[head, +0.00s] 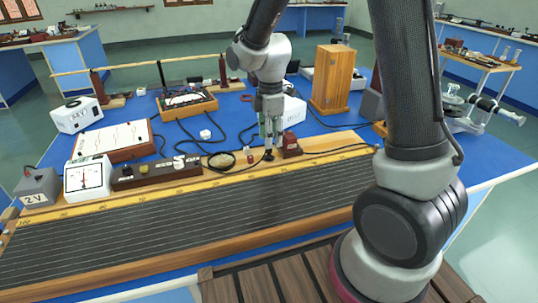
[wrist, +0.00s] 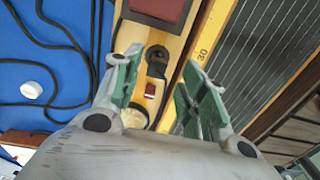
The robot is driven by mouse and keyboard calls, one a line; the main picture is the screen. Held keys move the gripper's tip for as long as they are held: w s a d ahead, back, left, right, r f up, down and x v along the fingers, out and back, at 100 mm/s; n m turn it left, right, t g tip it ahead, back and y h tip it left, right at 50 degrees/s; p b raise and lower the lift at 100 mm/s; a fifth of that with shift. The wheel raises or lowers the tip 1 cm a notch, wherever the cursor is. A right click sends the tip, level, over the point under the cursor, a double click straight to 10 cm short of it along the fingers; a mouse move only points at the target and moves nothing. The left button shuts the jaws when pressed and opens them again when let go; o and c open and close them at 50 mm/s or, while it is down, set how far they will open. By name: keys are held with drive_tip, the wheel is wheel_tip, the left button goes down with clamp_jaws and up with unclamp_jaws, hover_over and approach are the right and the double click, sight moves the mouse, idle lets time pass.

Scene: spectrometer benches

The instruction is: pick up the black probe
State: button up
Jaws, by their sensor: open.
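The black probe (head: 269,155) is a small dark piece standing on the wooden strip beyond the ruled board. In the wrist view the black probe (wrist: 156,63) shows from above as a dark round shape between the two green fingertips. My gripper (head: 268,143) points down just above it with fingers apart. In the wrist view my gripper (wrist: 163,65) is open and empty, one finger on each side of the probe. I cannot tell how much height separates the fingertips from it.
A dark red block (head: 291,146) stands close to the right of the probe. A yellow scale (head: 150,196) edges the ruled board (head: 200,215). Black cables cross the blue tabletop behind.

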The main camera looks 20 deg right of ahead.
sight(268, 155)
drive_tip(key=f, duration=0.5)
drive_tip(key=shift+w+a+f, duration=0.1)
drive_tip(key=shift+w+a, duration=0.05)
drive_tip(key=shift+a, duration=0.05)
clamp_jaws()
